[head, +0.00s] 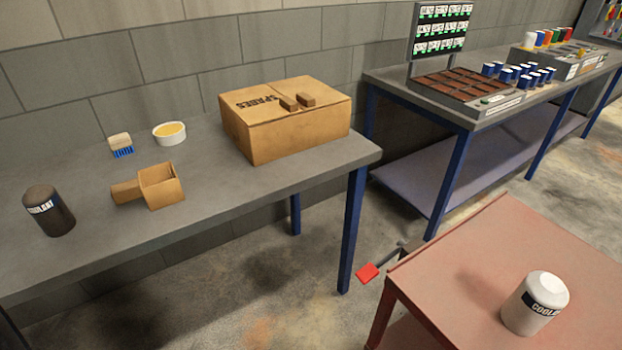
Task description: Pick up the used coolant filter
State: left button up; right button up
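A dark, brownish-black filter (49,211) with a white band reading COOLANT stands upright on the grey bench (235,192) at the left, near its front edge. It looks like the used one. A clean white filter (535,303) with a dark COOLANT band stands on the red cart top (470,262) at the lower right. Neither of my grippers shows in the head view.
A red-ended part (367,272) sticks out beside the cart. Another bench (400,80) carries trays and blue cylinders.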

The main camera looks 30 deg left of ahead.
aim_at(43, 202)
jog(key=i+u, duration=0.25)
jog(key=i+l+u, duration=0.1)
jog(key=u, duration=0.15)
jog(key=i+u, duration=0.1)
jog(key=u, duration=1.65)
